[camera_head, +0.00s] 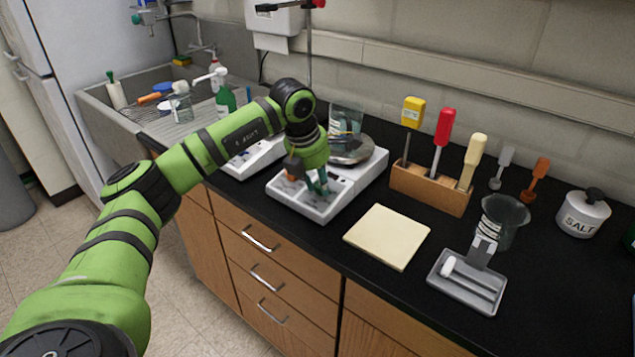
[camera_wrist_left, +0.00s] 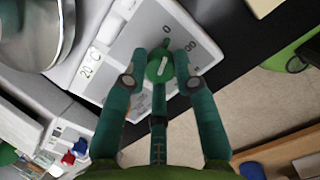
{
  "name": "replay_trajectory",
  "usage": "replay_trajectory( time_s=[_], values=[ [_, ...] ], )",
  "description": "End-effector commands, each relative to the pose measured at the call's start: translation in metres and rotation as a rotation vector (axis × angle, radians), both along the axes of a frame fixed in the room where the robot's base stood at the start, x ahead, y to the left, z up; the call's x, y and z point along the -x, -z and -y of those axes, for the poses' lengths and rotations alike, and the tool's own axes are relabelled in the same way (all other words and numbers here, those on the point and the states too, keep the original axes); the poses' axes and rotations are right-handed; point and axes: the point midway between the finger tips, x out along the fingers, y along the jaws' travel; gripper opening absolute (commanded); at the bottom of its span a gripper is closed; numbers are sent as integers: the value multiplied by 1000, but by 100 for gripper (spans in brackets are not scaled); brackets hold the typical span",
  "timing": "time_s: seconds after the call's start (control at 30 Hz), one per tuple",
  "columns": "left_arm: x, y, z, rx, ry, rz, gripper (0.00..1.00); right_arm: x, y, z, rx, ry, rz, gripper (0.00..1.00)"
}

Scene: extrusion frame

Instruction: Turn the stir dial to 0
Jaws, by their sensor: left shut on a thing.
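My left gripper (camera_head: 318,184) reaches down over the front of this stirrer. In the left wrist view its two teal fingers (camera_wrist_left: 164,68) are shut on the dial, one on each side. In the head view the gripper hides the dial. My right gripper is not in view.
A glass beaker (camera_head: 346,120) stands on the stirrer's round plate. A second white device (camera_head: 250,158) is close on the left. A cream pad (camera_head: 387,237), a wooden tool rack (camera_head: 430,190) and a grey tray (camera_head: 466,283) lie to the right. The counter's front edge is near.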

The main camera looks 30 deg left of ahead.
Motion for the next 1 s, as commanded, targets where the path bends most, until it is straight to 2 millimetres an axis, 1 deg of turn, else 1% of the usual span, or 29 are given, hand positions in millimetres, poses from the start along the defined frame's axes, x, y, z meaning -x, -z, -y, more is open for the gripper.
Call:
replay_trajectory(
  time_s=[0.03,0.33,0.83,0.87,0.9,1.0],
  values=[
    [0,2,4,12,-16,-2,0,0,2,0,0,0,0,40],
    [-1,1,4,30,-109,-1,0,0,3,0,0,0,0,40],
    [-2,-1,3,34,-126,4,0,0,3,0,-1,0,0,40],
    [-2,-1,3,34,-126,4,41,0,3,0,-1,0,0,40],
    [-2,-1,3,34,-126,4,52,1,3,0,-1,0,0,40],
    [-2,-1,2,33,-127,3,52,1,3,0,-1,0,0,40]
  ],
)
